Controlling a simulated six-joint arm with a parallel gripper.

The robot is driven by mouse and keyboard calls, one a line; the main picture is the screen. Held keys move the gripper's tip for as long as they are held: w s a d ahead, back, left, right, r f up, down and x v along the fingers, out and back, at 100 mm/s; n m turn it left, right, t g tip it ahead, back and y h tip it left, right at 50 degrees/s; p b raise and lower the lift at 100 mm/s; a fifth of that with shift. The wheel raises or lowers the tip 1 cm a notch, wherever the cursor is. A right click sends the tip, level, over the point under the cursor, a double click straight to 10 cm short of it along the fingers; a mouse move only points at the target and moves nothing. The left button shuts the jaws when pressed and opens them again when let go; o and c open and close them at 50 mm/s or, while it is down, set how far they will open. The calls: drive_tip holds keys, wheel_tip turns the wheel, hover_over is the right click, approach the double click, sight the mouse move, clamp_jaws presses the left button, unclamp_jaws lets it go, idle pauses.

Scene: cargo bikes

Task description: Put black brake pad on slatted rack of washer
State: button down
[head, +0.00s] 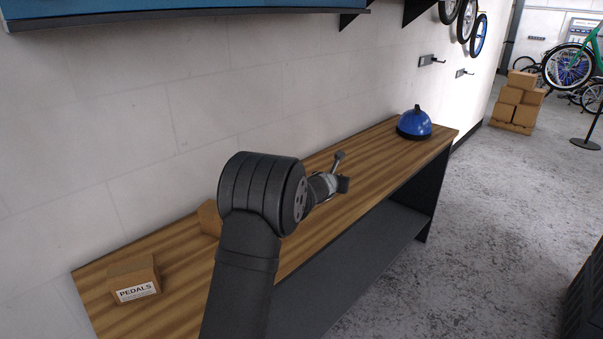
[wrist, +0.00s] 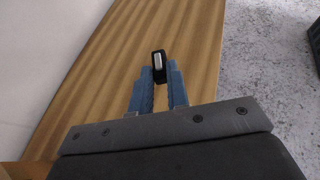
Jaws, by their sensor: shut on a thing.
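My gripper (wrist: 158,84) is shut on the black brake pad (wrist: 158,76) in the wrist view. The pad is small and black with a pale grey face, held between the tips of the blue fingers over the wooden bench. In the head view my gripper (head: 341,172) is above the middle of the bench; the pad cannot be made out there. I cannot tell how high the pad is above the wood. No washer or slatted rack can be clearly made out in either view.
The wooden bench (head: 375,160) runs along the wall. A blue domed object (head: 414,122) stands at its far end. A cardboard box marked PEDALS (head: 134,280) is at the near end, with another box (head: 209,218) partly behind my arm. Open grey floor (head: 480,230) lies to the right.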

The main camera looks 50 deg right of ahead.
drive_tip(key=w+a+r+n+t, duration=0.1)
drive_tip(key=w+a+r, duration=0.3)
drive_tip(key=w+a, duration=0.4)
drive_tip(key=w+a+r, duration=0.5)
drive_tip(key=w+a, duration=0.3)
drive_tip(key=w, duration=0.1)
drive_tip(key=w+a+r, duration=0.2)
drive_tip(key=w+a, duration=0.1)
drive_tip(key=a, duration=0.5)
drive_tip(key=w+a+r+n+t+y, duration=0.15)
drive_tip(key=w+a, duration=0.25)
drive_tip(key=a, duration=0.4)
drive_tip(key=w+a+r+m+h, duration=0.1)
drive_tip(key=w+a+r, duration=0.2)
drive_tip(key=a, duration=0.5)
drive_tip(key=a+f+n+t+y, duration=0.1)
drive_tip(key=a+f, duration=0.2)
drive_tip(key=a, duration=0.5)
drive_tip(key=a+f+n+t+y, duration=0.1)
drive_tip(key=a+f+n+y, duration=0.15)
drive_tip(key=a, duration=0.65)
drive_tip(key=s+a+f+n+t+y, duration=0.1)
drive_tip(key=s+a+f, duration=0.3)
drive_tip(key=a+f, duration=0.4)
drive_tip(key=s+a+f+n+t+y, duration=0.2)
drive_tip(key=s+a+f+n+y, duration=0.1)
drive_tip(key=a+f, duration=0.5)
drive_tip(key=shift+s+a+n+y, duration=0.3)
drive_tip(key=shift+s+a+n, duration=0.3)
drive_tip(key=shift+a, duration=0.3)
